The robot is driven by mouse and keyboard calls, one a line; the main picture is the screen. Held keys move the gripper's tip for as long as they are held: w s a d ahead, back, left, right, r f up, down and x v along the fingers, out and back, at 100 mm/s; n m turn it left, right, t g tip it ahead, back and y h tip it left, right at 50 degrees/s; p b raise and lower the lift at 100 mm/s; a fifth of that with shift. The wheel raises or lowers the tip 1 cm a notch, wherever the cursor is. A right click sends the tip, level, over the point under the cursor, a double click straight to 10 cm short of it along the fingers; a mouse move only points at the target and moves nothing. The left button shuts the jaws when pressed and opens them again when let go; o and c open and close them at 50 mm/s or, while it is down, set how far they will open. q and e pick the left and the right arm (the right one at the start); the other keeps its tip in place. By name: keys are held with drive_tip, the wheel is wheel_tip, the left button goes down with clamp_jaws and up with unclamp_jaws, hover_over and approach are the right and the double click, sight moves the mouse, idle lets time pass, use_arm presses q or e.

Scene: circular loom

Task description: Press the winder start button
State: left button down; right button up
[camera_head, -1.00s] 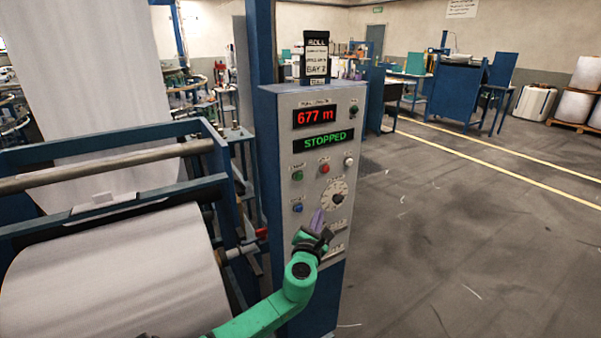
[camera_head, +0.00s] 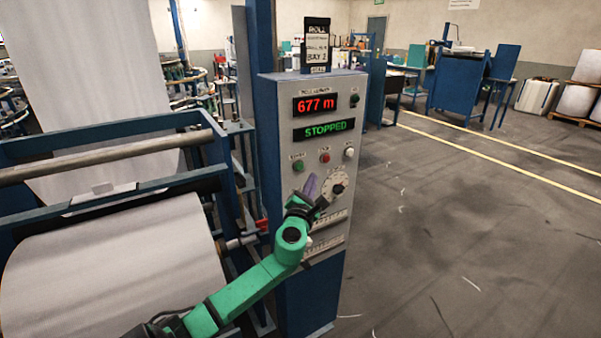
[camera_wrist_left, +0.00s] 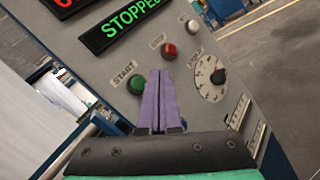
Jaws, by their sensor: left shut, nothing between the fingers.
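The green start button (camera_head: 298,166) is on the grey control panel (camera_head: 340,112), left of a red button (camera_head: 325,157). In the left wrist view the green button (camera_wrist_left: 137,84) sits under the label START, beside the purple fingertips. My left gripper (camera_head: 311,184) is shut and empty, in front of the panel, a little below and right of the green button. Its purple fingers also show in the left wrist view (camera_wrist_left: 160,100), pointing up the panel between the green and red buttons. I cannot tell whether they touch the panel. My right gripper is not in view.
The displays read 677 m (camera_head: 316,104) and STOPPED (camera_head: 323,131). A white button (camera_head: 349,152) and a dial (camera_head: 337,189) are on the panel too. A white roll (camera_head: 115,270) in a blue frame is at left. The floor at right is clear.

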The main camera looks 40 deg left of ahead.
sight(304, 166)
use_arm(q)
drive_tip(key=shift+w+a+b, duration=0.25)
drive_tip(key=shift+w+a, duration=0.05)
drive_tip(key=shift+a, duration=0.65)
drive_tip(key=shift+w+a+b, duration=0.2)
drive_tip(key=shift+w+a, duration=0.05)
drive_tip(key=shift+a, duration=0.65)
idle(0.5)
drive_tip(key=shift+w+a, duration=0.15)
drive_tip(key=shift+a, duration=0.25)
drive_tip(key=shift+w+a+r+b, duration=0.1)
drive_tip(key=shift+a+b, duration=0.2)
drive_tip(key=shift+a, duration=0.15)
idle(0.5)
drive_tip(key=shift+s+d+p, duration=0.25)
drive_tip(key=shift+d+p, duration=0.3)
drive_tip(key=shift+d, duration=0.3)
drive_tip(key=shift+d, duration=0.1)
